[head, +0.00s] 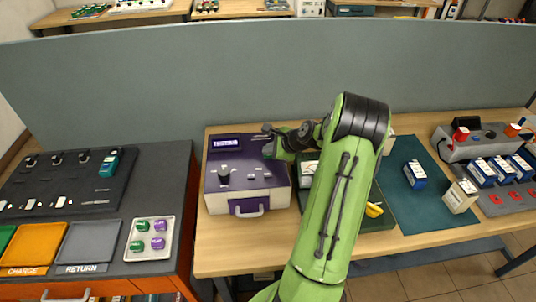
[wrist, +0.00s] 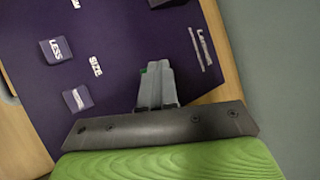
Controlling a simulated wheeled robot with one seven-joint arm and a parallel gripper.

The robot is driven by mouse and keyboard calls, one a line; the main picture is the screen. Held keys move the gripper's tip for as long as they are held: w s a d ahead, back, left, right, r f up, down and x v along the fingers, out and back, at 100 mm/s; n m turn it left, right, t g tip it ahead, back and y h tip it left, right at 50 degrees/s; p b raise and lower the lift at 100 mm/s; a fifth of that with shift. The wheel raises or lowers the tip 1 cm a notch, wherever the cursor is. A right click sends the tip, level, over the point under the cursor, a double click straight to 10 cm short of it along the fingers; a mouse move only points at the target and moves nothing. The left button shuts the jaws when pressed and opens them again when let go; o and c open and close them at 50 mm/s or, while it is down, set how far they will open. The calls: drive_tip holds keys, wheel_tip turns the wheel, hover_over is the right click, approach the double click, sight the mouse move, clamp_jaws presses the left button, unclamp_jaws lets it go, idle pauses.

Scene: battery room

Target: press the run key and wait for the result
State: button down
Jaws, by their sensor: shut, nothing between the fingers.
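A purple and white tester (head: 247,184) stands on the wooden table, with a small lit display (head: 226,143), a dark knob (head: 224,174) and small keys on its top. The display text is too small to read. In the wrist view its purple panel (wrist: 120,35) shows a key marked LESS (wrist: 55,50) and another purple key (wrist: 78,98). My gripper (head: 268,142) is shut and empty over the panel's upper right. In the wrist view its fingertips (wrist: 155,68) cover a small green patch, perhaps a key. I cannot tell whether they touch it.
A grey divider (head: 120,90) stands behind the table. Left is a dark bench with a tray (head: 168,222) of green and purple blocks. Right of my arm are a teal mat (head: 405,206), a blue and white battery (head: 415,174) and a cream block (head: 460,196).

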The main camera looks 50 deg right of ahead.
sight(270, 156)
drive_tip(key=shift+r+p, duration=0.8)
wheel_tip(270, 156, up, 5)
drive_tip(key=p, duration=0.4)
drive_tip(key=shift+r+p, duration=0.1)
drive_tip(key=shift+p, duration=0.25)
